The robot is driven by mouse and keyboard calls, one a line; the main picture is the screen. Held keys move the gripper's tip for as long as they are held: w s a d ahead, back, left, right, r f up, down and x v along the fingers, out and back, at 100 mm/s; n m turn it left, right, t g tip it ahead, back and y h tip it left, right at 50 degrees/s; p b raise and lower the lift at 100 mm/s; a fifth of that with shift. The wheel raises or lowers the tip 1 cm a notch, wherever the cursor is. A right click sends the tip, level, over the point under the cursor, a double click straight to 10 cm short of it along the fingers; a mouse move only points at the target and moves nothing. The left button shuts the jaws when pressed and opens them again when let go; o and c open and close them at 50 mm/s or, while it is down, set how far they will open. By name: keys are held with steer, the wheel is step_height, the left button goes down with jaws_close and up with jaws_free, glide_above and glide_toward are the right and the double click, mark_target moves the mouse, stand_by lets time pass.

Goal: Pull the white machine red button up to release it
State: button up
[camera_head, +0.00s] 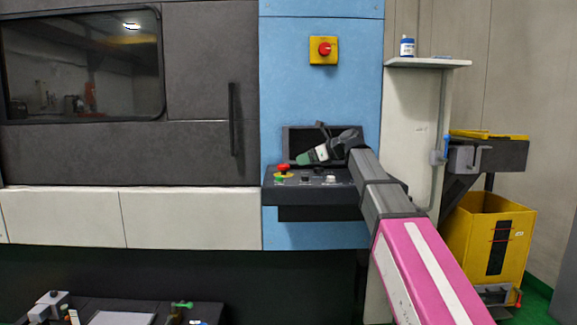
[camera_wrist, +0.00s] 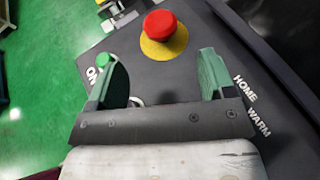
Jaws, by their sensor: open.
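A red mushroom button (camera_wrist: 160,24) on a round yellow base (camera_wrist: 165,48) sits on the dark control panel (camera_head: 313,190) at the front of the blue machine section. The red button also shows in the head view (camera_head: 283,167) at the panel's left end. My gripper (camera_wrist: 160,57) is open and empty, with green fingers. In the wrist view the button lies just past the fingertips, roughly between their lines. In the head view my gripper (camera_head: 303,158) hangs over the panel, a little right of the button. I cannot tell whether the button is pressed in.
A second red button (camera_head: 324,49) in a yellow box is on the blue wall above. A green button (camera_wrist: 102,60) marked ON is beside my left finger. HOME and WARM labels are at right. A shelf with a bottle (camera_head: 407,47) and a yellow bin (camera_head: 490,240) stand right.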

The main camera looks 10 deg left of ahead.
mark_target(287, 165)
steer(key=x, duration=0.8)
steer(key=shift+a, duration=0.25)
steer(key=c, duration=1.3)
steer(key=shift+r, duration=0.65)
steer(key=o, duration=1.3)
steer(key=v, duration=1)
steer(key=shift+s+d, duration=0.1)
steer(key=shift+d, duration=0.3)
